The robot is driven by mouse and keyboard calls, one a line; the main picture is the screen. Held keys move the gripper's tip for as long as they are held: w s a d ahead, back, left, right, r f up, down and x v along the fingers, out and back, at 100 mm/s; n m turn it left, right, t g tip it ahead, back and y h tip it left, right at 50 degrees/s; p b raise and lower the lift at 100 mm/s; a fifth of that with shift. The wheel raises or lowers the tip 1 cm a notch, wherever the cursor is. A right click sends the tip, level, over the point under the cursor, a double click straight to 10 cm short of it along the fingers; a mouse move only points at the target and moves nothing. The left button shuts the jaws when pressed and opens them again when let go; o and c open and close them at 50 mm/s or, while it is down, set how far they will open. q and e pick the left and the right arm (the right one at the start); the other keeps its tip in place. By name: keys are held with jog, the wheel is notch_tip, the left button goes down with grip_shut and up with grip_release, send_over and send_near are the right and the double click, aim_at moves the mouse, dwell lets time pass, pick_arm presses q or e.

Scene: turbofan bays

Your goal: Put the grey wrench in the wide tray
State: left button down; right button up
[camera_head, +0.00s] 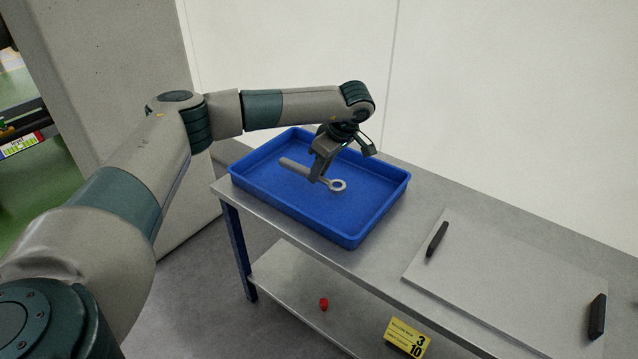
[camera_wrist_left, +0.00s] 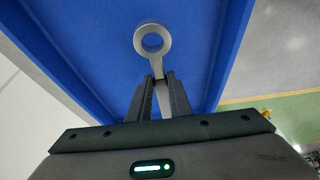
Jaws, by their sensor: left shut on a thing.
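The grey wrench (camera_head: 338,185) has a ring end and a flat handle. My left gripper (camera_head: 319,178) is shut on its handle, over the inside of the wide blue tray (camera_head: 383,212). In the left wrist view the ring end of the wrench (camera_wrist_left: 153,39) sticks out past the fingertips (camera_wrist_left: 158,80), with the blue tray floor (camera_wrist_left: 90,45) behind it. I cannot tell whether the wrench touches the tray floor. My right gripper is in neither view.
The tray stands at the left end of a metal bench (camera_head: 300,241). A flat grey panel with two black handles (camera_head: 500,275) lies to its right. A small red object (camera_head: 323,304) and a yellow sign (camera_head: 407,338) show lower down. A pale wall (camera_head: 500,90) stands behind.

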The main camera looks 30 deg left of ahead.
aim_at(322, 178)
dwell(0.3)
pick_arm(q)
jog(key=shift+f, duration=0.3)
notch_tip(322, 178, down, 3)
jog(key=shift+f, duration=0.2)
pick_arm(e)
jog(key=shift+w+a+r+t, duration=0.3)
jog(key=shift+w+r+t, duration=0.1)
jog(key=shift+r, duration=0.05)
pick_arm(q)
jog(key=c, duration=1.6)
grip_release()
